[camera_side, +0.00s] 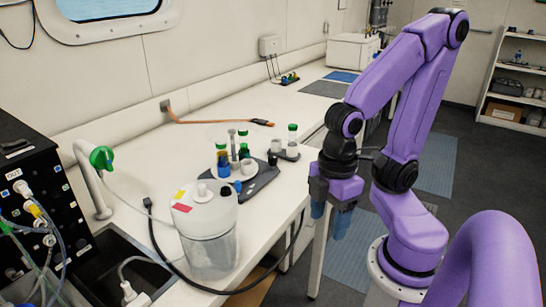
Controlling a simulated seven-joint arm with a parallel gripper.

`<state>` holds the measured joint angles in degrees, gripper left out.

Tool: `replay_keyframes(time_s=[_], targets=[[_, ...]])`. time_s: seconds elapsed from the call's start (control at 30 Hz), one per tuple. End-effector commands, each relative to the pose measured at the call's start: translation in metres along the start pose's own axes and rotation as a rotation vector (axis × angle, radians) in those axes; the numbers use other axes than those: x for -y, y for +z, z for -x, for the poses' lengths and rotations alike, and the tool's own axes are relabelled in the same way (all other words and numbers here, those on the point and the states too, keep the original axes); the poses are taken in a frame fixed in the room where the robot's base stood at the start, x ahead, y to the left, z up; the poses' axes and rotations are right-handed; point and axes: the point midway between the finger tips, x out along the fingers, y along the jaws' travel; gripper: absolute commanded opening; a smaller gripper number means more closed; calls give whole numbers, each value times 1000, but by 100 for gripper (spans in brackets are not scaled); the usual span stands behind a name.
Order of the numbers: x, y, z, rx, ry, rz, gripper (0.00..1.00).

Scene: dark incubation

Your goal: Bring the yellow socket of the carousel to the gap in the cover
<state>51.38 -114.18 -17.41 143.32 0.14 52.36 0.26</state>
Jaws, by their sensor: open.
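The carousel (236,168) stands on a dark base (262,179) on the white bench, left of centre. It has a grey centre post and several small coloured parts around it, green, blue and pale grey. A small yellow patch (221,147) shows at its back left, apparently the yellow socket, partly hidden by neighbouring parts. My gripper (331,216), with blue fingers, is open and empty, right of the carousel and beyond the bench's front edge.
A small rack (285,153) with a green-capped tube stands behind right. A black cable (176,262) curves along the front. A sink (112,270) lies at left.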

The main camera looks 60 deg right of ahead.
Motion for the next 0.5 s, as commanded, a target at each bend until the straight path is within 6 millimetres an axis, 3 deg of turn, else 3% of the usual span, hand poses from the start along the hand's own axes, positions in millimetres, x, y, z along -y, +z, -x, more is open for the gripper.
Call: replay_keyframes(time_s=[0.17,0.5], targets=[[-15,-10,3,-9,-13,-200,60],[-91,-36,16,-52,-76,-1070,60]])
